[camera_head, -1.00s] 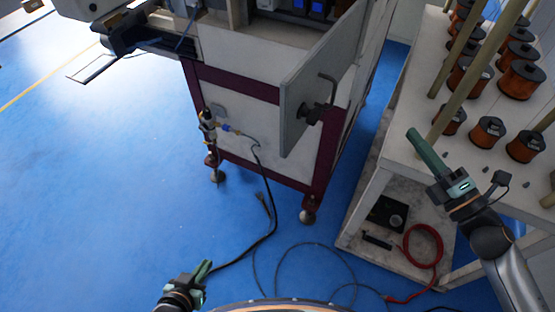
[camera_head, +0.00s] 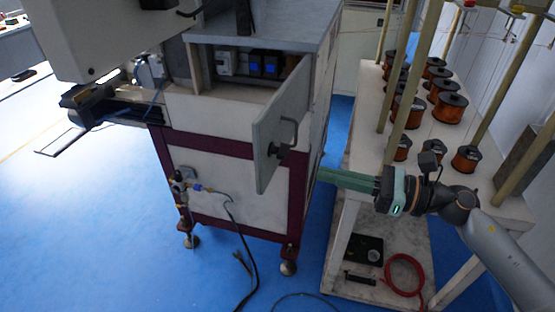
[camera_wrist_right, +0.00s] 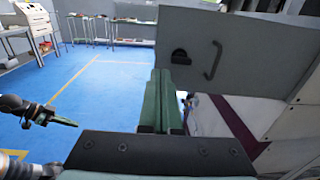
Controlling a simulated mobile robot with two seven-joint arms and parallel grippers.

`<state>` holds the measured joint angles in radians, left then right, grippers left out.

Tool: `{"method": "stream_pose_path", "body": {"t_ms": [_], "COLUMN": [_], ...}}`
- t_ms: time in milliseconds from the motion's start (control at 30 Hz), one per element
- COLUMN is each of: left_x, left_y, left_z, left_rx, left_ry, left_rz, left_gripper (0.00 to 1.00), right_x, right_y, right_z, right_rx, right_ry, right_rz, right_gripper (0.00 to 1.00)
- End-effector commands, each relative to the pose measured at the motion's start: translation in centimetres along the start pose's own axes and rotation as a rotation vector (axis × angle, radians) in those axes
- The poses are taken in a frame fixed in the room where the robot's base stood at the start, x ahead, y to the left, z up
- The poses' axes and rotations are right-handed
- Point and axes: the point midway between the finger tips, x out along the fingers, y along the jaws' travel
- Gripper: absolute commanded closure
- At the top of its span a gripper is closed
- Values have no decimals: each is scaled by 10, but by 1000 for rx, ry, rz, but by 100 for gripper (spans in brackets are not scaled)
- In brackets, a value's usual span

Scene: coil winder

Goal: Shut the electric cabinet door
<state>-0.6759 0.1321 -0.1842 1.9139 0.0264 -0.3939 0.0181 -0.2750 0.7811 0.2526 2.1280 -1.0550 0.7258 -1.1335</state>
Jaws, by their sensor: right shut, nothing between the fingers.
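The electric cabinet door (camera_head: 285,125) stands open, swung out from the cabinet, with its handle (camera_head: 290,135) facing my right side. The opening (camera_head: 250,65) shows blue and white electrical parts inside. My right gripper (camera_head: 322,175) is shut and empty, pointing left, just right of the door. In the right wrist view the door (camera_wrist_right: 260,45) spans the upper right, and the fingertips (camera_wrist_right: 163,75) overlap its lower left part; I cannot tell if they touch. My left gripper (camera_wrist_right: 65,122) shows at the left of the wrist view; its jaw state is unclear.
A rack table (camera_head: 340,195) with several copper wire spools (camera_head: 450,105) and upright posts stands at the right, close under my right arm. A red cable (camera_head: 405,275) lies on its lower shelf. Blue floor (camera_head: 100,230) is free at the left; a black cable (camera_head: 245,265) lies in front of the cabinet.

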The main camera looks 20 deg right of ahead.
Motion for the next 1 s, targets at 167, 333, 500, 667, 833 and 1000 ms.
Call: {"method": "stream_pose_path", "body": {"t_ms": [167,333,500,667,833,1000], "left_x": [-8,-15,-22,-26,-28,-27], "left_y": [1,1,2,2,2,2], "left_z": [-9,-17,-24,-29,-29,-28], "left_rx": [0,0,0,-1,-1,-1], "left_ry": [1,1,0,0,-1,-2], "left_rz": [0,0,0,0,0,0], "left_gripper": [100,100,100,100,100,100], "right_x": [27,54,80,97,103,103], "right_y": [0,-1,-1,-1,0,0], "right_z": [4,5,5,3,1,0], "right_rx": [1,2,3,4,3,3], "right_ry": [-3,-5,-4,-3,-1,-1], "right_rz": [0,-1,-2,-2,-1,-2], "right_gripper": [100,100,100,100,100,100]}}
